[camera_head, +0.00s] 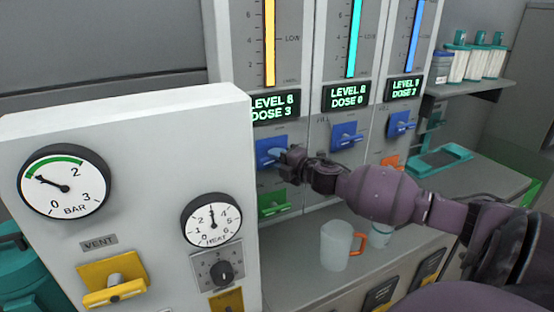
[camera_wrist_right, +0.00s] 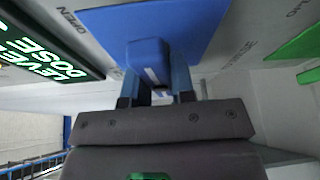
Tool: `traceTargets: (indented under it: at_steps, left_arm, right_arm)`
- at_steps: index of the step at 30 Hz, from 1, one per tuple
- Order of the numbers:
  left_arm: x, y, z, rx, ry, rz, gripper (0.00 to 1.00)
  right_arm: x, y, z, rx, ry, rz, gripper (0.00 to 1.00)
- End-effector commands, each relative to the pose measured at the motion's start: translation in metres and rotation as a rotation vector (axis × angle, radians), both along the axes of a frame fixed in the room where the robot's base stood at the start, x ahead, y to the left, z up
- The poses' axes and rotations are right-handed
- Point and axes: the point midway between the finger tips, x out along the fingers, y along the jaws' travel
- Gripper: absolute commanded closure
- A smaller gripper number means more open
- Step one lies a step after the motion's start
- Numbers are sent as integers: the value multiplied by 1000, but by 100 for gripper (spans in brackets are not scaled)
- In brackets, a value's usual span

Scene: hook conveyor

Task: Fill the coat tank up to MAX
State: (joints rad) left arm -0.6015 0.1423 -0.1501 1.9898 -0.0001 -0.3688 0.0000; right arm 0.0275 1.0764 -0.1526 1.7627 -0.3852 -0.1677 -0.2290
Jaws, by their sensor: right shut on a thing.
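Three tank panels stand at the back, with a yellow level column (camera_head: 269,45), a cyan one (camera_head: 353,38) and a blue one (camera_head: 415,32); their tops are cut off. No readable label shows which is the coat tank. The display under the yellow column (camera_head: 274,106) reads LEVEL 8, DOSE 3. Below it is a blue valve handle (camera_head: 270,152), with a green one (camera_head: 273,204) lower down. My right gripper (camera_head: 292,158) is at this blue handle. In the right wrist view its fingers (camera_wrist_right: 155,90) are shut on the blue handle (camera_wrist_right: 148,55). My left gripper is out of view.
The cyan display (camera_head: 347,96) reads LEVEL 8, DOSE 0; the blue one (camera_head: 404,88) appears to read LEVEL 9, DOSE 2. A white gauge box (camera_head: 150,215) with a yellow vent handle (camera_head: 114,288) fills the near left.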

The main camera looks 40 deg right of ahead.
Motion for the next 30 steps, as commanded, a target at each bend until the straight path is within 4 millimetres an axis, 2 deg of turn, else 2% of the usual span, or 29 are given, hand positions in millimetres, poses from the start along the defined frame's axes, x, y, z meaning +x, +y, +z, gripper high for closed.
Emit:
traceTargets:
  at_steps: [9, 20, 21, 24, 26, 30]
  left_arm:
    - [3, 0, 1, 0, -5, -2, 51]
    - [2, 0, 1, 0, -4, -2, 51]
    - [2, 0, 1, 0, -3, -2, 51]
    - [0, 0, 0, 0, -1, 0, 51]
    - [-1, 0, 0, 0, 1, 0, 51]
    - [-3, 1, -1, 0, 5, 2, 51]
  right_arm:
    - [0, 0, -1, 76, -22, 0, 100]
    - [0, 0, -1, 79, -23, 1, 100]
    - [0, 0, -1, 79, -23, 1, 74]
    - [0, 1, -1, 78, -23, 1, 58]
    - [0, 0, -1, 78, -23, 1, 51]
    - [0, 0, 0, 77, -23, 1, 51]
